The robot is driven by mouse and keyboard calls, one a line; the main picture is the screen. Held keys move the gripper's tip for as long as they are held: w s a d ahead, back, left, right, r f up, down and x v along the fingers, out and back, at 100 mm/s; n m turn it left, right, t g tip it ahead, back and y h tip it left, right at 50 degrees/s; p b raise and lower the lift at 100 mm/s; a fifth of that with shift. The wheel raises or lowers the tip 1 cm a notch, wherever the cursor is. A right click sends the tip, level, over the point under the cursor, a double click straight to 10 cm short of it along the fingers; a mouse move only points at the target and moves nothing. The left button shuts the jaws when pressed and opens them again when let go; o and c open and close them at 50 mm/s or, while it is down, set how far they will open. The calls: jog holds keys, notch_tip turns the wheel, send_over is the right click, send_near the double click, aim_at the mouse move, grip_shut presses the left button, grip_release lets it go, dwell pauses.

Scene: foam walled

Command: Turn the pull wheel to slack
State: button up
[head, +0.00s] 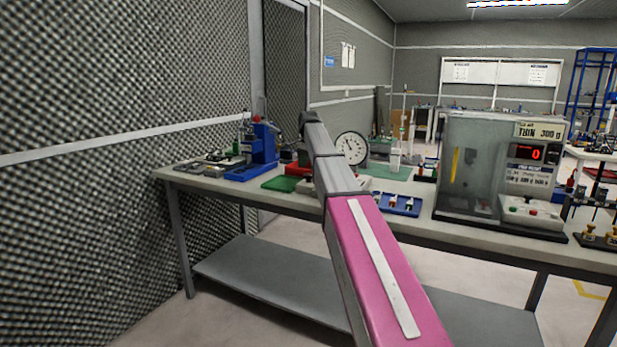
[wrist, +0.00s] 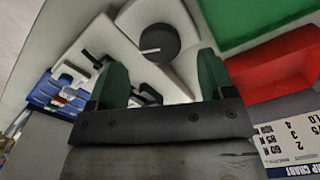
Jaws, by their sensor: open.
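In the wrist view a dark round knob (wrist: 158,42), probably the pull wheel, sits on a white device (wrist: 120,38). A pale mark runs across its near edge. My gripper (wrist: 160,78) is open, with its two green-tipped fingers spread wide. The knob shows beyond and between the fingertips, with nothing held. I cannot tell the height gap between fingers and knob. No slack label is readable.
A red box (wrist: 275,75) and green mat (wrist: 250,18) lie right of my gripper in the wrist view, near a printed chart (wrist: 290,145). A blue tray (wrist: 50,92) lies left. On the bench (head: 425,232) stand a dial gauge (head: 351,148), a blue press (head: 262,145) and a clear-sided tester (head: 480,165).

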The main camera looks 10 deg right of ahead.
aim_at(309, 174)
jog(key=shift+f, duration=2.55)
jog(key=c, duration=0.9)
